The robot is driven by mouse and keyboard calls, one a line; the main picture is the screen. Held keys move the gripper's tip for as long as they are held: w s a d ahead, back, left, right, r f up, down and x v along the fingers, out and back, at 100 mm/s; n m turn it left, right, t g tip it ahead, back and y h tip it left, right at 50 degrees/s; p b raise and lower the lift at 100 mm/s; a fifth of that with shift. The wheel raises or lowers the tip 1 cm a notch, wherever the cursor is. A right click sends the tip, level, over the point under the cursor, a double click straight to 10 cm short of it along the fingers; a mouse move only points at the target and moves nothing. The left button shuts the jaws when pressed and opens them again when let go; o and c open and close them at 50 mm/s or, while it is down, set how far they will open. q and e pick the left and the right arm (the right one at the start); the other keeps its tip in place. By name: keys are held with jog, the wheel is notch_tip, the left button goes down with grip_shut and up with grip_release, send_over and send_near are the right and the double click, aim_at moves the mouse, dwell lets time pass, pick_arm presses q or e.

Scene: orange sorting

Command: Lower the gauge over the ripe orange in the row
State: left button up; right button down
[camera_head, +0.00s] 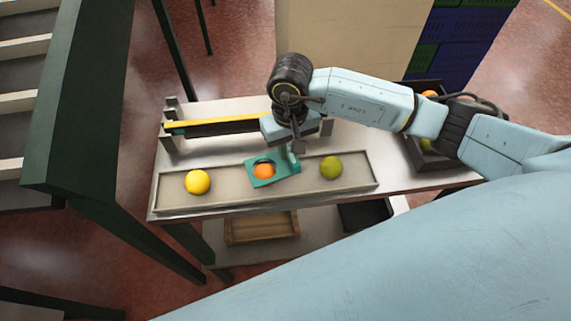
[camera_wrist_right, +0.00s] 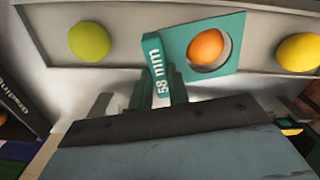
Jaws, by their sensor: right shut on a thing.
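The teal gauge (camera_head: 284,173) is a flat plate with a round hole, marked "58 mm" in the right wrist view (camera_wrist_right: 183,47). My right gripper (camera_head: 291,147) is shut on its upright handle. The ripe orange (camera_head: 264,171) is in the middle of the row and shows through the hole, also in the right wrist view (camera_wrist_right: 206,46). There it is off-centre, towards the hole's left side. I cannot tell whether the plate is above the orange or around it. A yellow fruit (camera_head: 198,181) and a green fruit (camera_head: 331,167) lie either side. My left gripper is out of view.
The fruits lie in a long shallow tray (camera_head: 226,199) on a pale table. A rack with a yellow-topped bar (camera_head: 215,122) stands behind it. A dark crate (camera_head: 436,161) with fruit is at the right. A wooden tray (camera_head: 262,228) lies below the table's front edge.

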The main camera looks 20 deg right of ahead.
jog(key=shift+r+p, duration=1.05)
jog(key=shift+r, duration=1.2)
